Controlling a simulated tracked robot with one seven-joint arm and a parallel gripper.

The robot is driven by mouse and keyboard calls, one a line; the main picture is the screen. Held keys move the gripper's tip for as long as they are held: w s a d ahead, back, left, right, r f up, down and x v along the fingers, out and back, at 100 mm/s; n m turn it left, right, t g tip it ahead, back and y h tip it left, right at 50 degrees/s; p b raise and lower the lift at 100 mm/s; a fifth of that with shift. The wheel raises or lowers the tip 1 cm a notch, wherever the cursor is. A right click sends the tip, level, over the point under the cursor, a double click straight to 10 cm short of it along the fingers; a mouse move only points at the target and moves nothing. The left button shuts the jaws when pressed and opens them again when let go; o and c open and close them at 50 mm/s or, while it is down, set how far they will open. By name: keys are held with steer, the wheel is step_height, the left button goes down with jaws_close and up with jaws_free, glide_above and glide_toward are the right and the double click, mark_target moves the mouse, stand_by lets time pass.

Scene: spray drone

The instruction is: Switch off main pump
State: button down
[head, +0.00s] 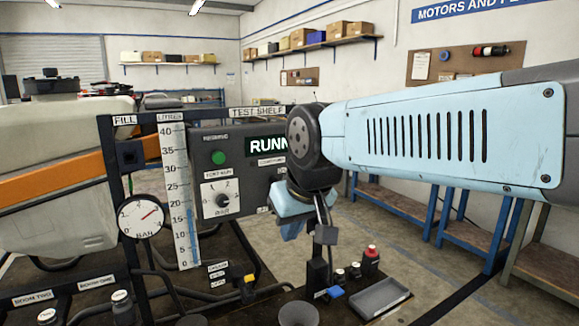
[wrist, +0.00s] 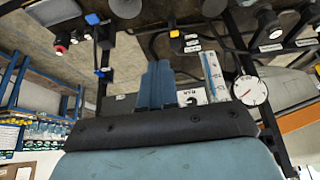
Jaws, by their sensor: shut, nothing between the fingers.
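The control box (head: 232,145) hangs on the test shelf frame. I cannot read for sure which control is the main pump's. My gripper (head: 292,228) is in front of the box's right side, pointing down, apart from the knob. In the wrist view my gripper's fingers (wrist: 158,82) are together with nothing between them; a white dial plate (wrist: 190,97) shows partly behind them.
A pressure gauge (head: 141,216) and a litre scale (head: 179,195) stand left of the box. A white tank (head: 60,205) is at left.

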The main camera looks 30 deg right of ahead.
steer(key=w+d+r+m+g+y, duration=0.1)
steer(key=w+d+r+m, duration=0.35)
steer(key=m, duration=0.55)
steer(key=w+d+r+m+y, duration=0.1)
steer(key=w+d+r+m, duration=0.25)
steer(key=w+m, duration=0.4)
steer(key=w+d+r+m+y, duration=0.1)
steer(key=w+d+r+m, duration=0.1)
steer(key=d+m, duration=0.5)
steer(key=w+d+r+m+t+y, duration=0.1)
steer(key=w+d+r+m, duration=0.2)
steer(key=d+m, duration=0.4)
steer(key=w+m, duration=0.1)
steer(key=m, duration=0.4)
steer(key=shift+w+d+r, duration=0.15)
steer(key=shift+w+d, duration=0.2)
steer(key=x, duration=1.4)
